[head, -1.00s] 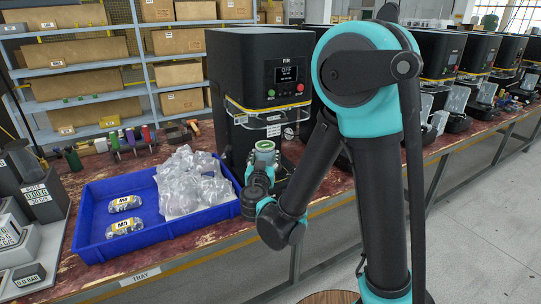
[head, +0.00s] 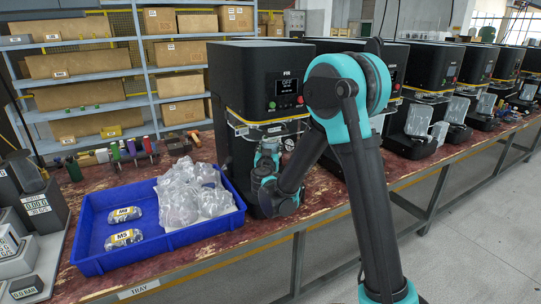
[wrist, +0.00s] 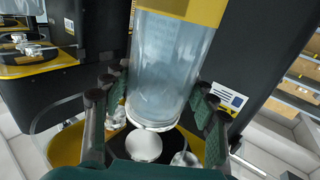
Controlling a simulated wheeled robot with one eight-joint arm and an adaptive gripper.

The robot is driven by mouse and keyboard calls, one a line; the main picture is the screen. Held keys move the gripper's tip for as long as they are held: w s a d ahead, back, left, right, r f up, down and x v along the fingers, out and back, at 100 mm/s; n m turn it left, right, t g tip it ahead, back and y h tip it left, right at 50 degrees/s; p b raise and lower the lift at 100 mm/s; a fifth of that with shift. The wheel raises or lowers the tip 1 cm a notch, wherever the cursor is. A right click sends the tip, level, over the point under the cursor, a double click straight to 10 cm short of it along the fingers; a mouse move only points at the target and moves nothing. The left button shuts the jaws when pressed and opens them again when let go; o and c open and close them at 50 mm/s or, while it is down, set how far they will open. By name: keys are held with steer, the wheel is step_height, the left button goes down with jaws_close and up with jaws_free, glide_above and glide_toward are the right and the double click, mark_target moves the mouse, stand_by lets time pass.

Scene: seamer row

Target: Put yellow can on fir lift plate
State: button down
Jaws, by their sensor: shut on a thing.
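My gripper (wrist: 153,118) is shut on the yellow can (wrist: 170,60), a clear cylinder with a yellow band at the top of the wrist view. Dark ribbed fingers lie on both sides of it. In the head view my gripper (head: 268,160) is at the front opening of the black FIR machine (head: 232,110), below its clear guard; the can is mostly hidden there. A pale round disc (wrist: 143,146) shows just beyond the can's end in the wrist view. I cannot tell if it is the lift plate, or whether the can touches it.
A blue tray (head: 85,258) with clear bags and two labelled packs stands left of the machine. More black machines (head: 420,85) line the table to the right. Hand tools (head: 130,150) lie behind the tray. Shelves with boxes (head: 75,62) stand behind.

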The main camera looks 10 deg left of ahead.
steer(key=shift+w, duration=0.4)
steer(key=shift+w+f, duration=0.2)
steer(key=shift+f, duration=0.05)
steer(key=shift+s+f, duration=0.1)
steer(key=shift+f, duration=1.4)
steer(key=shift+f, duration=0.1)
steer(key=shift+c, duration=2.4)
jaws_free()
